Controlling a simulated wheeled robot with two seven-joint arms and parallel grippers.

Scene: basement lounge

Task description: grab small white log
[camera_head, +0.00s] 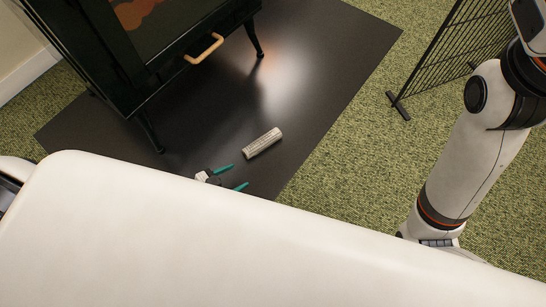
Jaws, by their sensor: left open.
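The small white log (262,143) lies on the black floor mat in front of the stove. It is pale grey-white and lies at a slant. My left gripper (238,177) shows just beyond the edge of my white body, with two teal fingertips apart. The fingers point toward the log, and the gripper is near its lower left side. The jaws are open and no object shows between them. Most of the left arm is hidden behind my white body. My right arm comes in at the right edge, and its gripper is hidden or out of the picture.
A black stove (160,50) with a wooden handle (204,49) stands on legs at the upper left. The dark floor mat (330,60) has bare room right of the log. A black mesh screen (455,45) stands on green carpet (350,150) at the upper right.

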